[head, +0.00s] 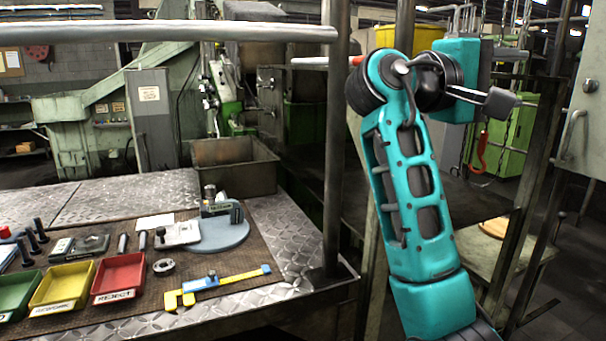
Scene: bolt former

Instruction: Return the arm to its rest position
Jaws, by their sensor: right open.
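My right arm is teal and rises from the bottom right of the head view, bent at its upper joint. My right gripper (506,78) is at the upper right, pointing right, with its dark fingers apart and nothing seen between them. It is raised well to the right of the workbench (130,196), beyond a metal post, and touches nothing that I can make out. My left gripper is not in view.
The bench holds green (18,292), yellow (62,287) and red (119,277) trays, a yellow-and-blue caliper (218,286), a gauge on a round base (216,233), several bolts and a metal bin (235,166). A metal post (335,150) and rusty frame bars (545,190) flank my arm.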

